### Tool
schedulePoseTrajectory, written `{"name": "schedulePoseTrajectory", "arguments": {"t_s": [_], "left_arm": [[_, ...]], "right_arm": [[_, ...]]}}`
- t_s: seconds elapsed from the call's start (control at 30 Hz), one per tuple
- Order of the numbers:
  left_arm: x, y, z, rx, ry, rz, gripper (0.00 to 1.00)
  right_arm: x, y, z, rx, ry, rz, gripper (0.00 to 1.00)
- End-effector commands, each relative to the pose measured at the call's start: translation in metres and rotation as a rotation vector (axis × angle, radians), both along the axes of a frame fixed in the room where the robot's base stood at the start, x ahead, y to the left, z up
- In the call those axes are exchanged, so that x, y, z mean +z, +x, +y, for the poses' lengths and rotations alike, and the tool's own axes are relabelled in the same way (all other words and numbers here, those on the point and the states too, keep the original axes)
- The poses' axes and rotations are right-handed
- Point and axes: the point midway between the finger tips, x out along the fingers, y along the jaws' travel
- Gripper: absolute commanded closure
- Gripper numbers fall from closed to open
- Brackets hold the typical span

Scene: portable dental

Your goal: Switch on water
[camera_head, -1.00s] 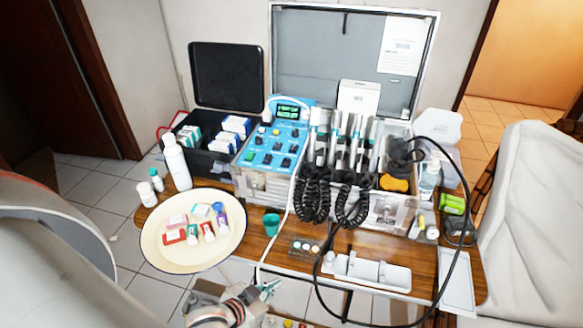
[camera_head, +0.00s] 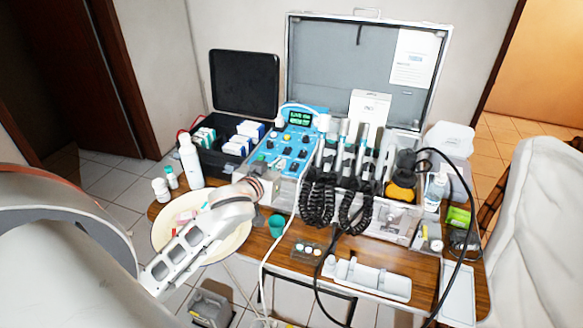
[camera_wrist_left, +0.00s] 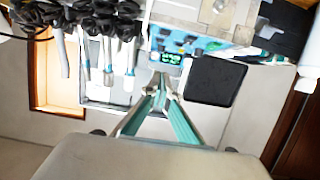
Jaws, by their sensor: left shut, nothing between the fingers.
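The dental unit's blue control panel (camera_head: 296,143) has a lit green display (camera_head: 300,118) and several dark, white and yellow knobs or switches. Their labels are too small to read, so I cannot tell which one is for water. My left gripper (camera_head: 266,162) is at the panel's front left edge, shut and empty, and hides that corner. In the left wrist view the panel (camera_wrist_left: 182,40) appears upside down, with the shut fingertips (camera_wrist_left: 161,84) in front of it. I cannot tell whether they touch it. My right gripper is not in view.
Handpieces with coiled black cords (camera_head: 320,200) stand right of the panel. A black box of cartons (camera_head: 205,155) is at its left. A white bottle (camera_head: 190,162) and cream tray (camera_head: 236,246) are near my left arm. A white cable (camera_head: 268,240) hangs over the table front.

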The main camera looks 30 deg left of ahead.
Motion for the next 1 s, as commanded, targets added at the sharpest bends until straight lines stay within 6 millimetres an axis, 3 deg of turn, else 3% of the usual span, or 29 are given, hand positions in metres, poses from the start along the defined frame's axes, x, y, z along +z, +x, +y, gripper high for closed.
{"name": "schedulePoseTrajectory", "arguments": {"t_s": [0.37, 0.9, 1.0], "left_arm": [[-0.003, 0.006, 0.002, -0.001, 0.002, 0.001, 1.00], [-0.032, 0.094, 0.023, 0.000, 0.003, 0.002, 1.00], [-0.051, 0.091, 0.022, -0.002, 0.001, 0.005, 1.00]], "right_arm": [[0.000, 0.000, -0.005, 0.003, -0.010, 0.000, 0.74], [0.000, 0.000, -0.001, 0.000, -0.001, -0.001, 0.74], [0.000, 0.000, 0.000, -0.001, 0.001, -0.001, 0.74]]}}
